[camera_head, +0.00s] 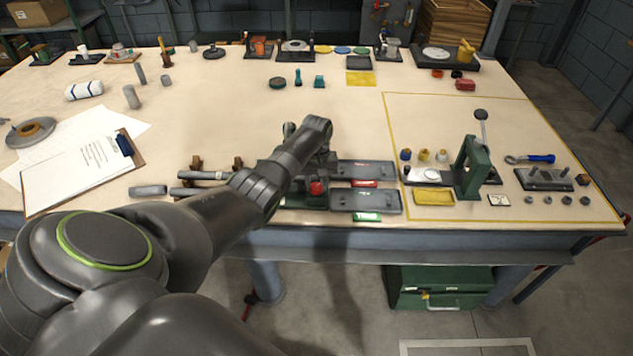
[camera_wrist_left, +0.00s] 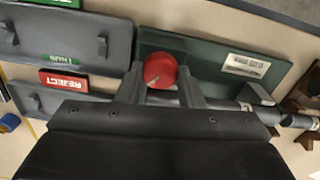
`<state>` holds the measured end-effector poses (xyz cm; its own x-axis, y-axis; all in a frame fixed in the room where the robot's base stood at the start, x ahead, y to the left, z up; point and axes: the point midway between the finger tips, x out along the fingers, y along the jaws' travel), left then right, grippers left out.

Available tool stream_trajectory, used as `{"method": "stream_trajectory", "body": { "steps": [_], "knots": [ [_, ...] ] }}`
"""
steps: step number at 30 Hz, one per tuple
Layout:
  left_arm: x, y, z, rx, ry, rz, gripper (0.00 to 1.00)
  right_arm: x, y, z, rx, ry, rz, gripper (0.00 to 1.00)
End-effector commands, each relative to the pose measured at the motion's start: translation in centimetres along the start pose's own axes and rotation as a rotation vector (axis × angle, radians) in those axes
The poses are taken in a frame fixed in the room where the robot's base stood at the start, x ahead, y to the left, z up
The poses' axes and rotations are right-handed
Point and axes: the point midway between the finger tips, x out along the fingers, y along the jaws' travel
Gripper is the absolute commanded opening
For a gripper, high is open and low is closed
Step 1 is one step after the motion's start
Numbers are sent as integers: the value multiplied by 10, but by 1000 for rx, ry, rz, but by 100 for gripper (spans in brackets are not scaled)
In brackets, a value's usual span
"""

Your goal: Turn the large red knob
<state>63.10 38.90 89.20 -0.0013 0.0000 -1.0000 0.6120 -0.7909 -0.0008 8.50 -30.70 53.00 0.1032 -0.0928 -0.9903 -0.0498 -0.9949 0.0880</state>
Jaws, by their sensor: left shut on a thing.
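The red knob (camera_head: 317,188) sits on a dark green block near the table's front edge. It also shows in the left wrist view (camera_wrist_left: 160,69), with a short white mark on its face. My left gripper (camera_wrist_left: 159,82) is shut on the knob, one finger on each side. In the head view my left arm reaches over the block and hides much of it. The block (camera_wrist_left: 205,66) carries a white label in the wrist view. My right gripper is in neither view.
Two grey trays (camera_head: 366,201) lie right of the block, with a red REJECT label (camera_wrist_left: 64,81) and a green label (camera_wrist_left: 60,59). Grey bars on brown supports (camera_head: 196,163) lie left. A green press (camera_head: 474,167) stands right. The table's middle is mostly clear.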

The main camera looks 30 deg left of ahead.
Motion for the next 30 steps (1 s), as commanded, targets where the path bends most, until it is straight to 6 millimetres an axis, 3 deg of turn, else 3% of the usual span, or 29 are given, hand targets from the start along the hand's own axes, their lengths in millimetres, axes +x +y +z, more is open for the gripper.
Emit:
{"method": "stream_trajectory", "body": {
  "steps": [15, 16, 18, 30],
  "knots": [
    [-1, 1, -1, 22, 3, 1, 11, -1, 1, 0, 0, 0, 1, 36],
    [-1, 1, -1, 22, 3, 2, 36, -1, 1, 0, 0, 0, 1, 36],
    [-1, 0, -1, 22, 3, 1, 42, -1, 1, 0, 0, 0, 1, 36],
    [-9, 0, -1, 22, 4, 2, 42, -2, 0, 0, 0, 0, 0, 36]
  ]
}}
